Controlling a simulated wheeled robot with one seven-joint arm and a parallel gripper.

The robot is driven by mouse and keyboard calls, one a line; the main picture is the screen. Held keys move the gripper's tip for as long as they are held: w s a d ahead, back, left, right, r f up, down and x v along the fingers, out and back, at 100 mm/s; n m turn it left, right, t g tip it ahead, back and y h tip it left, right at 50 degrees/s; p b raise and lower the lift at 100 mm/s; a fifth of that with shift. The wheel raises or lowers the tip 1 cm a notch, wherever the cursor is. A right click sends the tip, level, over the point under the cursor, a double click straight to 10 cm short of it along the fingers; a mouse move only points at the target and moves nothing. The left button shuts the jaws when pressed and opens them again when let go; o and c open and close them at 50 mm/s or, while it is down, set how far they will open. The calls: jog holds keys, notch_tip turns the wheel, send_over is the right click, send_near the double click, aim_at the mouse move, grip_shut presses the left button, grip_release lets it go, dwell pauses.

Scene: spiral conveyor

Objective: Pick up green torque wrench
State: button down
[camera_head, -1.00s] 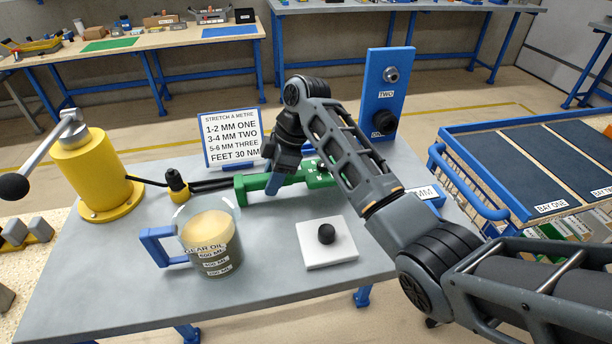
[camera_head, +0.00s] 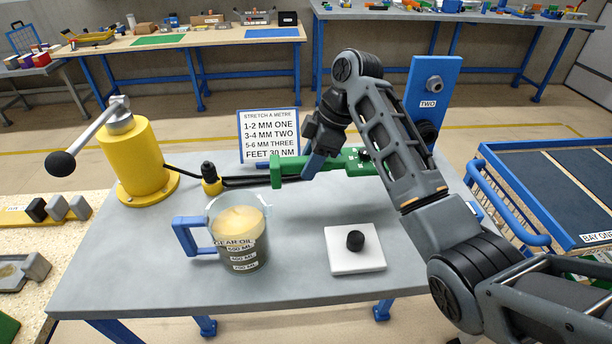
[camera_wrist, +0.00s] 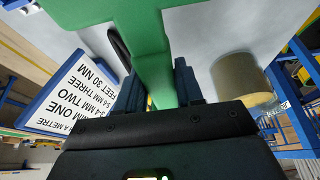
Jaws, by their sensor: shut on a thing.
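The green torque wrench (camera_head: 285,171) is held above or at the back of the grey table, lying roughly level, its green body running left to right in the head view. My gripper (camera_head: 315,165) is shut on it, with a blue finger showing in front of the green body. In the wrist view the green wrench (camera_wrist: 150,50) passes between my two dark fingers (camera_wrist: 158,90). My arm hides part of the wrench's right end. Whether the wrench touches the table cannot be told.
A jug of gear oil (camera_head: 240,240) stands at the front left. A white block with a black knob (camera_head: 355,262) sits to its right. A yellow pump (camera_head: 143,160) with a lever, a white sign (camera_head: 268,134) and a blue panel (camera_head: 440,80) stand around the table.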

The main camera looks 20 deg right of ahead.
notch_tip(320, 180, up, 6)
jog(key=p, duration=0.3)
send_over(362, 163)
jog(key=a, duration=0.1)
jog(key=shift+w+a+f, duration=0.15)
jog(key=shift+w+f, duration=0.05)
jog(key=shift+w, duration=0.2)
jog(key=shift+s+d+r, duration=0.25)
jog(key=shift+s+d, duration=0.05)
jog(key=shift+d, duration=0.25)
jog(key=c, duration=1.2)
grip_release()
jog(key=shift+c, duration=0.2)
grip_shut()
jog(key=shift+s, duration=0.1)
